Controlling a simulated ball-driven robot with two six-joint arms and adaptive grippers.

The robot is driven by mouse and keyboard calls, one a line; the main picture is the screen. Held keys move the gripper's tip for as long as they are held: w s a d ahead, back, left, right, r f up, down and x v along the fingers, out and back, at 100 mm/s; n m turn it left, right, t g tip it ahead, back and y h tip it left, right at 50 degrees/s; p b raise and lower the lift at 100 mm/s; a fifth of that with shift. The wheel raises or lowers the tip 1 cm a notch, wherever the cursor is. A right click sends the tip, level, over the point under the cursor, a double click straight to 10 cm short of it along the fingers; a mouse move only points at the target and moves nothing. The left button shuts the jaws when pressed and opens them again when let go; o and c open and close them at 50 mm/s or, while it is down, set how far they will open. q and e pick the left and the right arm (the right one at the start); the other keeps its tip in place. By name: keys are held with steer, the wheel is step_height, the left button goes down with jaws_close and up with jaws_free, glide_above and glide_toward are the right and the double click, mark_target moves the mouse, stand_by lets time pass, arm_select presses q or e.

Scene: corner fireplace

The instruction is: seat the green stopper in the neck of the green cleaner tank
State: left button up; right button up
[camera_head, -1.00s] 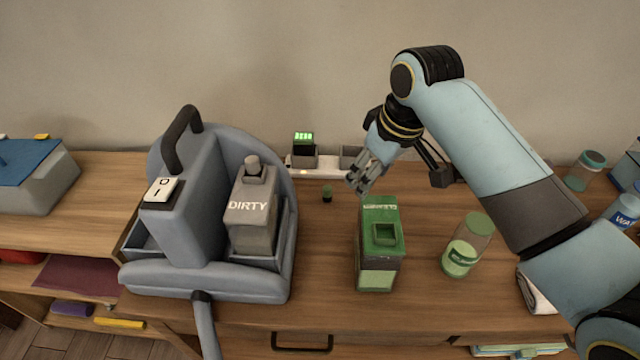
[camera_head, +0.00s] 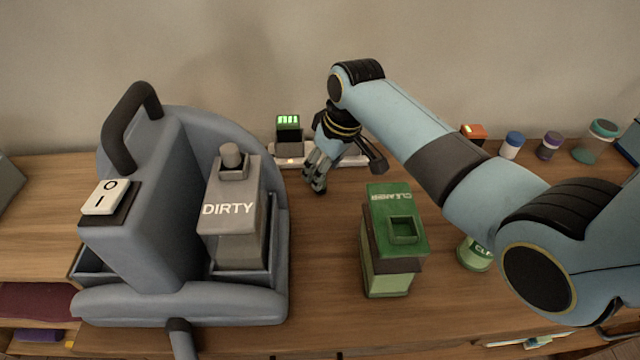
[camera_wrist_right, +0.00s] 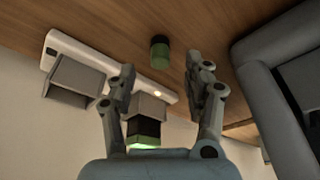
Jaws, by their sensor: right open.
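The green cleaner tank (camera_head: 380,266) stands upright on the wooden top, in the middle of the head view. Its square neck (camera_head: 404,229) is open and empty on the green top. My right gripper (camera_head: 315,186) is open, pointing down to the left of and behind the tank. My left gripper is not in view.
A grey-blue machine (camera_head: 150,220) holding a tank marked DIRTY (camera_head: 232,222) fills the left side. A white charging strip (camera_head: 290,160) with a green-lit block (camera_head: 288,132) lies along the wall.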

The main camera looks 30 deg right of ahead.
steer(key=x, duration=0.3)
steer(key=shift+w+f, duration=0.1)
steer(key=shift+f, duration=0.05)
steer(key=c, duration=1)
